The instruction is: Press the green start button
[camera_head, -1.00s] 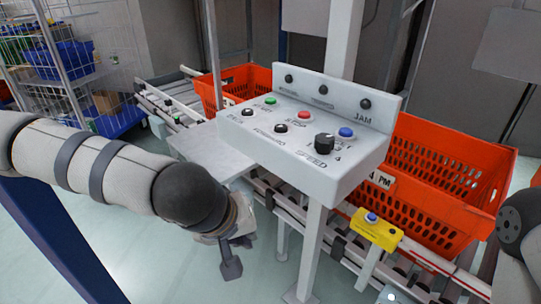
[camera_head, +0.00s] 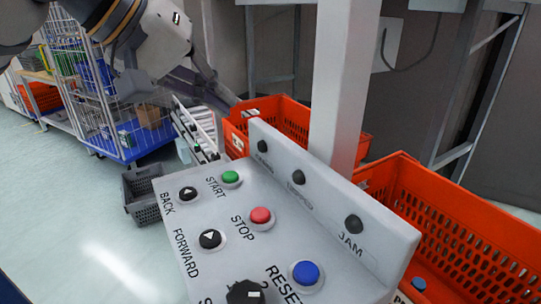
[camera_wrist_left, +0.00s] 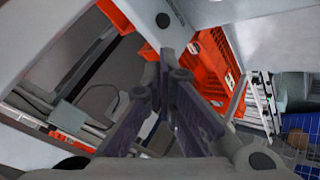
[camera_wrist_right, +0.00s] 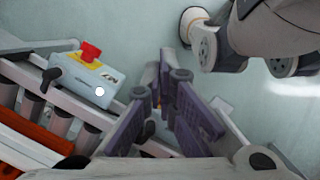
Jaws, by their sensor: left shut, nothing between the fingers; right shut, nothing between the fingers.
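The green start button (camera_head: 230,177) is on the white control panel (camera_head: 215,215), marked START, at the panel's far edge. The black back button (camera_head: 188,193) is to its left and the red stop button (camera_head: 260,216) is below it to the right. My left gripper (camera_head: 228,96) is beyond and above the button in the head view, apart from it. Its fingers are shut and empty in the left wrist view (camera_wrist_left: 163,65); the green button cannot be made out there. My right gripper (camera_wrist_right: 166,65) is shut and empty, away from the panel.
Orange totes (camera_head: 400,180) stand behind the panel, beside a white post (camera_head: 345,80). A raised back plate with dark lamps (camera_head: 298,177) edges the panel. The right wrist view shows a box with a red button (camera_wrist_right: 90,52) by a conveyor. A grey basket (camera_head: 142,190) is on the floor.

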